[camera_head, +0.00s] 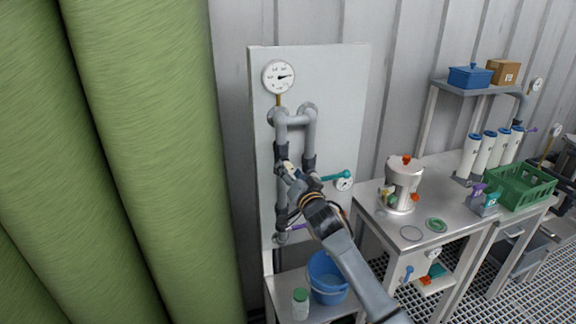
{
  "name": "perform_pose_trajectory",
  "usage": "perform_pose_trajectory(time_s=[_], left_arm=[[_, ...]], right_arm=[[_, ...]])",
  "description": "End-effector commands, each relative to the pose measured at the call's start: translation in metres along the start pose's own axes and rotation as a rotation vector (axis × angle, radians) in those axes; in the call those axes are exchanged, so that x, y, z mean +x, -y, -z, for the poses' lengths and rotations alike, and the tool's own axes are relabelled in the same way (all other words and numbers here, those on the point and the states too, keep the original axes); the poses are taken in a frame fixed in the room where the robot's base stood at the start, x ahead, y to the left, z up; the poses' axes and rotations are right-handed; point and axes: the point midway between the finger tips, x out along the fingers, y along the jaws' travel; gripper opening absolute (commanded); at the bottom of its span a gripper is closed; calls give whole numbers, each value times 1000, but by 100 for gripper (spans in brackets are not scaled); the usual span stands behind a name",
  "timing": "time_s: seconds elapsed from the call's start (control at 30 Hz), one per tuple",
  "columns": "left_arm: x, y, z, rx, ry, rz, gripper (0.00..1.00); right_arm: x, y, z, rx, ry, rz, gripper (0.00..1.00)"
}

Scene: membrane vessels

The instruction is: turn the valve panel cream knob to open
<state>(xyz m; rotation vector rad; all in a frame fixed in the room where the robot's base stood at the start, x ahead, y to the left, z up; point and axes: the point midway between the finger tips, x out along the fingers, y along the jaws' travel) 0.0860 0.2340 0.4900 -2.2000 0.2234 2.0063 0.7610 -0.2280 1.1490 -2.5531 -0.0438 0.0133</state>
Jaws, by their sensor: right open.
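The valve panel (342,85) is a pale grey board on the corrugated wall, carrying grey pipes (282,140) with dark fittings. My right gripper (289,172) reaches up to the panel's left pipe from the lower right. It is open. A small cream patch shows at its fingertips, probably the cream knob, mostly hidden by the fingers. I cannot tell the knob's angle or whether the fingers touch it. A teal handle (338,177) sticks out to the right of the gripper, and a purple handle (296,227) is lower down. My left gripper is not in view.
A round gauge (278,76) tops the panel, and a smaller gauge (344,184) sits by the teal handle. Below are a blue bucket (327,280) and a green-capped jar (300,304). A steel table (440,222) holds a vessel (403,180) at right. Large green cylinders fill the left.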

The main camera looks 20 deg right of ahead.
Motion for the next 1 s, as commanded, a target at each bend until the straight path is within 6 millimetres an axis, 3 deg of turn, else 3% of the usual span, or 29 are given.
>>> perform_pose_trajectory(time_s=[0.2,0.6,0.83,1.0], left_arm=[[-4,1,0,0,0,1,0],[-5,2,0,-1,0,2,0],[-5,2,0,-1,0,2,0],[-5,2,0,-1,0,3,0]], right_arm=[[21,0,0,1,0,-1,50],[25,0,0,0,0,0,50],[25,0,0,0,0,0,4],[25,0,0,-1,0,0,0]])
